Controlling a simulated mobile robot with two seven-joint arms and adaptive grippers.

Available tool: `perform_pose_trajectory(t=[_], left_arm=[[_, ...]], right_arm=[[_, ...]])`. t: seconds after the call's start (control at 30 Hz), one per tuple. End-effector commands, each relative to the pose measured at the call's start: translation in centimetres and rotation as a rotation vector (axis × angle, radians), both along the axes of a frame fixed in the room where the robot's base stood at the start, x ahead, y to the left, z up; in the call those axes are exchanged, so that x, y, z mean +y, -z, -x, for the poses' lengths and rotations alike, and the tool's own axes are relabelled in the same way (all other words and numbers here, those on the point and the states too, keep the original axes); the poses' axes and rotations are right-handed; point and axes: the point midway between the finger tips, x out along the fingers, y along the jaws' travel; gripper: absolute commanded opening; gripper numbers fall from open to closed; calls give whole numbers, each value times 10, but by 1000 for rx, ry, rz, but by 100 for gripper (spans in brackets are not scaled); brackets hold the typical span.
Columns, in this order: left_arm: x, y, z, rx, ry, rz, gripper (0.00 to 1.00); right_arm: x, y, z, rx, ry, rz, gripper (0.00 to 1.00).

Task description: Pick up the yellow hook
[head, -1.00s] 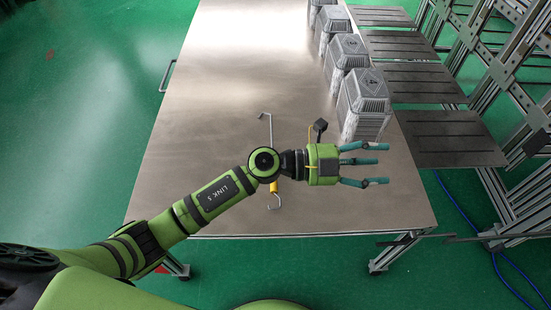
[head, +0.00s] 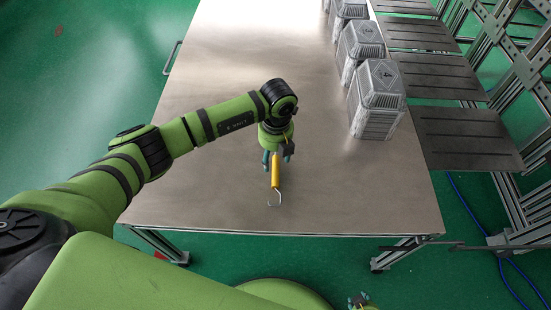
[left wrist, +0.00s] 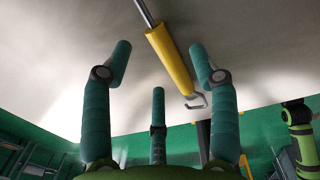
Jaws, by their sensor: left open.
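The yellow hook (head: 275,172) lies on the metal table, with a yellow handle and a bent metal end towards the near edge. Its far part is hidden under my left gripper (head: 278,157) in the head view. My left gripper points down over the handle, fingers spread and open. In the left wrist view the yellow handle (left wrist: 171,60) runs slanted between the two outer fingers of the left gripper (left wrist: 159,60), with a gap on both sides and no contact visible. A small part of my right gripper (head: 360,300) shows at the bottom edge; its fingers are too cut off to read.
The metal table (head: 220,60) is largely clear. Several foil-wrapped boxes, the nearest one (head: 377,98) included, stand along its right side. Dark shelf plates (head: 455,137) and a metal frame stand beyond. The table's near edge is close to the hook.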

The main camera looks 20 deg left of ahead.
Motion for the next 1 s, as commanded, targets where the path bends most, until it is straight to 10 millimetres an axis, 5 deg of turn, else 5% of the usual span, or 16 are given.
perform_pose_trajectory(t=[0.2, 0.43, 0.47, 0.6, 1.0], left_arm=[[0, 27, 1, 1, 1, 3, 60], [0, 29, 1, 0, 2, 3, 60], [0, 29, 1, 0, 2, 3, 56], [0, 28, 1, 0, 2, 3, 0], [0, 26, 0, -1, 2, 4, 0]], right_arm=[[0, 0, -7, -14, -1, -1, 40], [0, 0, -7, -15, -1, -1, 40], [0, 0, -7, -15, -1, -1, 40], [0, 0, -7, -15, -1, -1, 40], [0, -1, -7, -16, -1, -1, 40]])
